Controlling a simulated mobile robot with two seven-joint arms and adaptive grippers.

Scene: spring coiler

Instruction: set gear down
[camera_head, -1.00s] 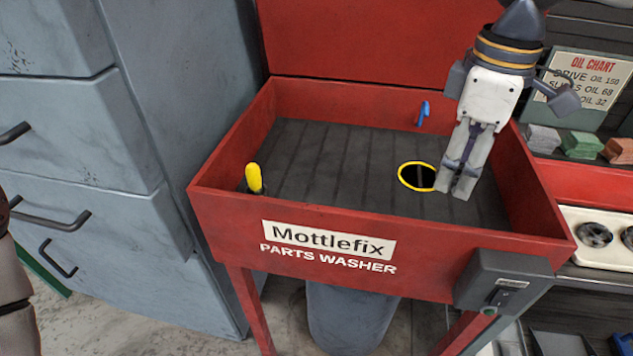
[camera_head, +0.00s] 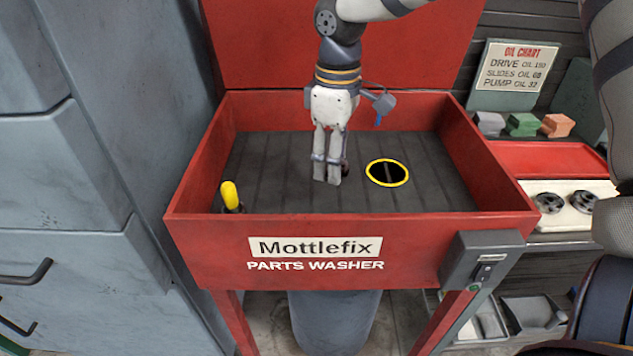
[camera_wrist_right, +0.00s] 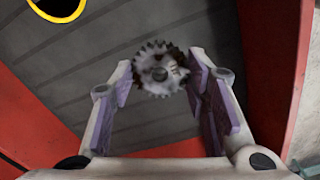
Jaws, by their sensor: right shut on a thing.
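My right gripper (camera_head: 328,180) points down inside the red parts washer (camera_head: 220,235), over the dark ribbed floor and left of the yellow-rimmed hole (camera_head: 388,173). In the right wrist view, a grey toothed gear (camera_wrist_right: 160,72) with brown stains sits between the purple pads of the right gripper (camera_wrist_right: 165,85), which is shut on it. The gear is mostly hidden by the fingers in the head view. I cannot tell whether it touches the floor. My left gripper is out of view.
A yellow-tipped piece (camera_head: 230,195) stands in the washer's front left corner. A blue nozzle (camera_head: 378,120) shows behind my wrist. A switch box (camera_head: 480,275) is on the front right. Grey drawers (camera_head: 60,190) stand at left. The floor left of my gripper is clear.

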